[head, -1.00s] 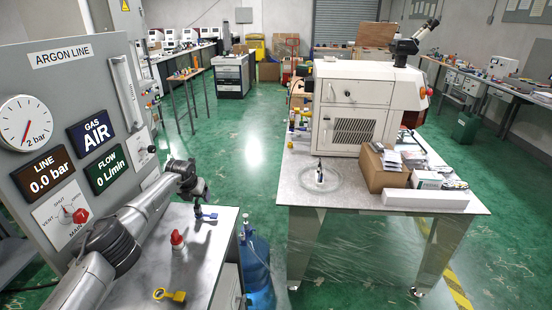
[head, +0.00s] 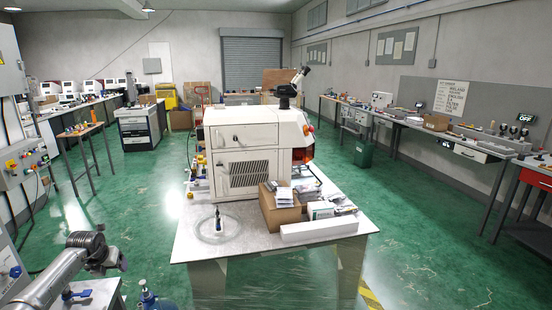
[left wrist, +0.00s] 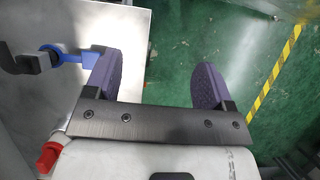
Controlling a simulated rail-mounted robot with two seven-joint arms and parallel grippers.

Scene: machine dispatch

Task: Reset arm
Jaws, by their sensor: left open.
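My left arm enters the head view at the bottom left, and its gripper (head: 118,262) is small there, above the near grey bench. In the left wrist view the gripper (left wrist: 155,72) has its two purple-padded fingers spread wide, with nothing between them but floor. A blue key-like handle (left wrist: 68,57) on a dark fitting lies beside the left finger; I cannot tell if they touch. It also shows in the head view (head: 76,293) on the bench. A red part (left wrist: 48,157) shows at the lower left of the wrist view. My right gripper is not in view.
A metal table (head: 192,248) stands mid-room, bearing a large white machine (head: 238,140), a cardboard box (head: 280,208) and a white block (head: 318,230). A blue bottle (head: 150,300) stands by the near bench. Green floor is open around the table. Workbenches line both walls.

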